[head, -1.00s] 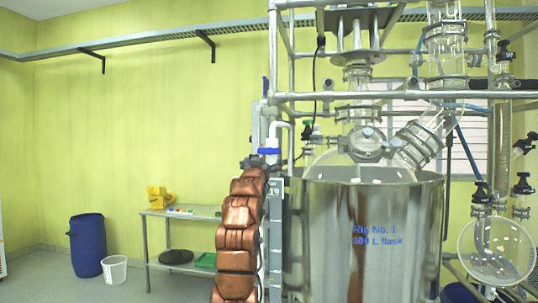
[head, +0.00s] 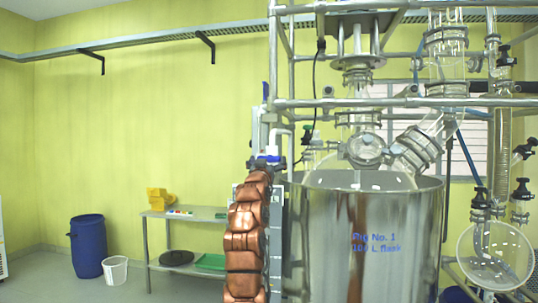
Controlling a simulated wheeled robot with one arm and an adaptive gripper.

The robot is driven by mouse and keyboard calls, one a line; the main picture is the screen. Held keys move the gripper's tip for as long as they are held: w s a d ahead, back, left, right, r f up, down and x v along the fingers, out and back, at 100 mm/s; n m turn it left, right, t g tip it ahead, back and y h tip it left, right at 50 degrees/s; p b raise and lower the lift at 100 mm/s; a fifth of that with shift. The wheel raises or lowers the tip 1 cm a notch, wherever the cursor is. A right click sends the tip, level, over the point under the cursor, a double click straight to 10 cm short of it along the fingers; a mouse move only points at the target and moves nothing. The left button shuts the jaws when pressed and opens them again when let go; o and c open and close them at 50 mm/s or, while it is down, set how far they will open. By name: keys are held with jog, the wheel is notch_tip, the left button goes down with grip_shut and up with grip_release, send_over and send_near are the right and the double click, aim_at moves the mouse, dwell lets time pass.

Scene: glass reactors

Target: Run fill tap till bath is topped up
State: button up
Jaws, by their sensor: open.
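The bath (head: 330,240) is a large polished steel pot at the right, labelled "Rig No. 1 100 L flask". A clear glass flask (head: 350,178) sits in it, and the steel wall hides the water level. A blue-handled tap (head: 267,159) is at the bath's left side, below a pale bent pipe (head: 281,132). I cannot see whether water runs. My copper-coloured arm rises in front of the bath's left edge. Only a little of my open gripper (head: 263,167) shows at the arm's top, close by the blue handle; I cannot tell whether it touches it.
A metal pipe frame (head: 400,102) with glassware surrounds the bath, and a round glass receiver (head: 495,255) hangs at the right. A low table (head: 185,215) with a yellow object (head: 159,199) stands left of my arm. A blue drum (head: 87,246) and white bin (head: 115,270) are farther left.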

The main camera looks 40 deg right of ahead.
jog(key=shift+p+x, duration=0.5)
jog(key=shift+x, duration=0.7)
jog(key=c, duration=0.9)
